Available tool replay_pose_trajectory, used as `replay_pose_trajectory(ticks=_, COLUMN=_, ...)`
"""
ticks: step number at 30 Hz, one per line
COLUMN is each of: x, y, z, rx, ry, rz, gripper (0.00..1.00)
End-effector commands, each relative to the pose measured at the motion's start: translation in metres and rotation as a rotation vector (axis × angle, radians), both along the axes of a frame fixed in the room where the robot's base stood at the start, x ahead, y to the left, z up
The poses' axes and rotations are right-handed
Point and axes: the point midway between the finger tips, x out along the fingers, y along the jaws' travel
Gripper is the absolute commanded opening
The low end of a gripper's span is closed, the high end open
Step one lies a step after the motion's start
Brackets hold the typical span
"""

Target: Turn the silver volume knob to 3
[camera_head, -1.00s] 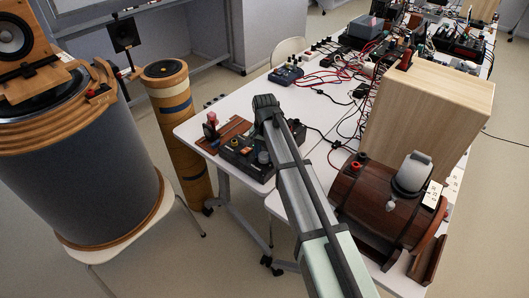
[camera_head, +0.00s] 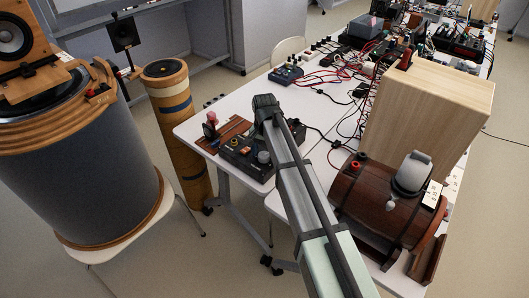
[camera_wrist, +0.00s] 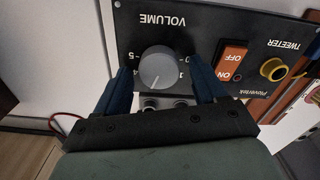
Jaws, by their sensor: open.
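The silver volume knob (camera_wrist: 158,66) sits on a black control panel (camera_wrist: 225,18) lettered VOLUME, which appears upside down in the wrist view. The knob stands between the two blue fingers of my gripper (camera_wrist: 162,70), which are open on either side of it. I cannot tell whether either finger touches it. A pale pointer line shows near the knob's lower edge in the picture. Scale marks 5, 4, 1 and 0 show beside the knob; the marks below it are not readable. In the head view, my arm hides the fingers.
An orange ON/OFF switch (camera_wrist: 231,61) and a yellow-ringed tweeter socket (camera_wrist: 273,69) lie right of the knob. A wooden barrel speaker (camera_head: 385,200) and a tall wooden box (camera_head: 425,115) stand right of my arm. Red and black cables (camera_head: 345,72) cover the table's far part.

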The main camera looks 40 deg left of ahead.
Motion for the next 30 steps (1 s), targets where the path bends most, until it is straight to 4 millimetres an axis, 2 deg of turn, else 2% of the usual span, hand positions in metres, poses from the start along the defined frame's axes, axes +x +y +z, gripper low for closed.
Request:
replay_pose_trajectory(ticks=7, x=0.001, y=0.001, z=0.018, rx=0.001, ry=-0.002, rz=0.000, gripper=0.71)
replay_pose_trajectory(ticks=21, x=0.001, y=0.001, z=0.103, rx=0.001, ry=-0.002, rz=0.000, gripper=0.71)
replay_pose_trajectory(ticks=30, x=0.000, y=0.000, z=0.133, rx=0.000, ry=0.000, rz=0.000, gripper=0.71)
